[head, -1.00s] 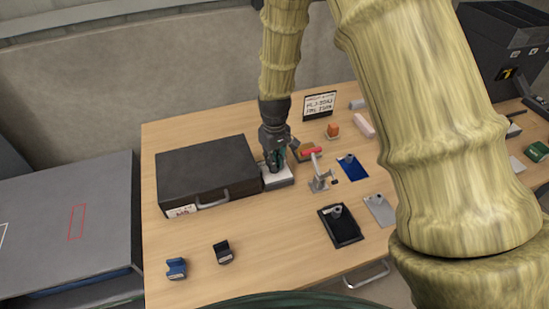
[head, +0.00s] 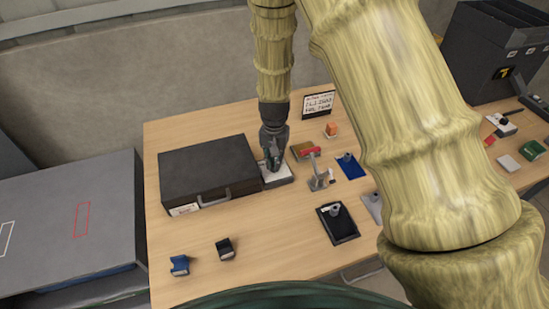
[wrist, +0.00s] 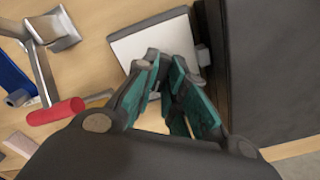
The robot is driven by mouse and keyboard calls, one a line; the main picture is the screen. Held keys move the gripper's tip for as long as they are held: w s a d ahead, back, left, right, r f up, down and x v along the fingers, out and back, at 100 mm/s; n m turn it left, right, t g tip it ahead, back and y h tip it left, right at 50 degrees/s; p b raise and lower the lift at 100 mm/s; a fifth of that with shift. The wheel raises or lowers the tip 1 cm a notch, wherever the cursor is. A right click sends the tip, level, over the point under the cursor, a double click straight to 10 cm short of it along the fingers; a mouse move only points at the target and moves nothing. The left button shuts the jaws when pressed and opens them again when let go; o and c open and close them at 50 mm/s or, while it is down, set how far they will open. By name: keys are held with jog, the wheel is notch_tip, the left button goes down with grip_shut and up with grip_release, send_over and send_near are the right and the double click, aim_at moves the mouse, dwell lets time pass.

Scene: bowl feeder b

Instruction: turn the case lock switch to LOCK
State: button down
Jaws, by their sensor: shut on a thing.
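A dark closed case (head: 208,168) with a grey handle lies at the left of the wooden table; its dark side also shows in the wrist view (wrist: 278,60). Against its right side sits the case lock switch, a low box with a white top (head: 283,180), which also shows in the wrist view (wrist: 145,42). My gripper (head: 273,167) points down onto this box. In the wrist view its teal-padded fingers (wrist: 167,70) close over the white top. They are shut on the switch's turning part, which they hide. I cannot read its position or any label.
A clamp with a red handle (head: 309,151) stands close right of the switch. A blue block (head: 180,265) and a black block (head: 225,249) stand at the front left. The front middle is clear.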

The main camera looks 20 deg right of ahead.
jog(key=shift+w+r+m, duration=0.15)
jog(key=shift+r+m, duration=0.05)
jog(key=shift+m, duration=0.6)
jog(key=shift+d, duration=0.1)
jog(key=c, duration=1.5)
grip_release()
jog(key=shift+c, duration=0.2)
jog(key=shift+o, duration=0.3)
jog(key=shift+f, duration=0.1)
notch_tip(320, 180, up, 12)
